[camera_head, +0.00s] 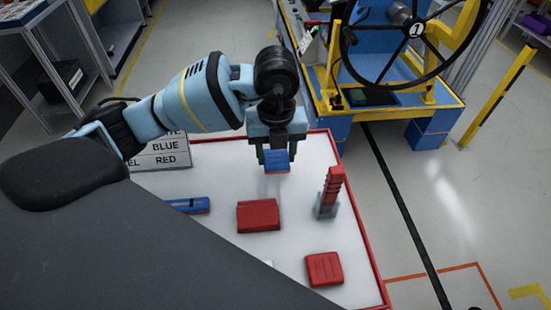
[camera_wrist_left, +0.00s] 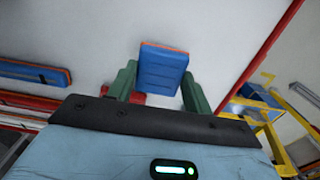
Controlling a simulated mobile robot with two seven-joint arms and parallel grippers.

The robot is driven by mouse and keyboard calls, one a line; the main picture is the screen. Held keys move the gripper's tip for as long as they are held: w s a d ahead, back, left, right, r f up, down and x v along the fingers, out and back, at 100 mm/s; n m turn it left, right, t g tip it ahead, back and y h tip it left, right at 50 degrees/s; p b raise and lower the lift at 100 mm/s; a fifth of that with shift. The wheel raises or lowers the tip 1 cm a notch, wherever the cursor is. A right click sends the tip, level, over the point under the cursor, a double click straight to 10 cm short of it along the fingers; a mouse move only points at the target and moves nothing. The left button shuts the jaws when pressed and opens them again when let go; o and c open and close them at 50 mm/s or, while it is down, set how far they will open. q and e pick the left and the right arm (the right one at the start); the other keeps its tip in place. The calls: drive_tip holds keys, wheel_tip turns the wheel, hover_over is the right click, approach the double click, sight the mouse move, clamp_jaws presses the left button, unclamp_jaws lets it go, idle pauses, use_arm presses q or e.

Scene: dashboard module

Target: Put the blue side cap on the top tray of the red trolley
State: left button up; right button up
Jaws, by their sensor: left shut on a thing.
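The blue side cap (camera_head: 277,162) is a small blue block with an orange-red edge. My left gripper (camera_head: 277,156) is shut on it, one finger on each side. In the left wrist view the cap (camera_wrist_left: 162,70) sits between the two green fingers (camera_wrist_left: 158,90). The cap is over the back part of a white tray with a red rim (camera_head: 368,245), which is the trolley top. I cannot tell exactly how high it is above the surface. My right gripper is not in view.
On the tray are a red block (camera_head: 258,215), a red square piece (camera_head: 324,268), an upright ribbed red piece (camera_head: 333,187) in a grey-green holder, and a blue bar (camera_head: 190,205). A label sign (camera_head: 170,152) stands at the back left. A blue-yellow wheel station (camera_head: 390,100) stands behind.

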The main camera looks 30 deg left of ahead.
sight(276, 154)
use_arm(q)
drive_tip(key=shift+w+a+f, duration=0.1)
drive_tip(key=shift+w+a, duration=0.2)
drive_tip(key=shift+w, duration=0.1)
drive_tip(key=shift+f, duration=1.7)
drive_tip(key=shift+f, duration=0.2)
drive_tip(key=o, duration=1)
drive_tip(key=shift+c, duration=0.2)
drive_tip(key=shift+r, duration=0.2)
wheel_tip(276, 154, up, 12)
drive_tip(key=shift+r+p, duration=0.1)
drive_tip(key=shift+p, duration=0.35)
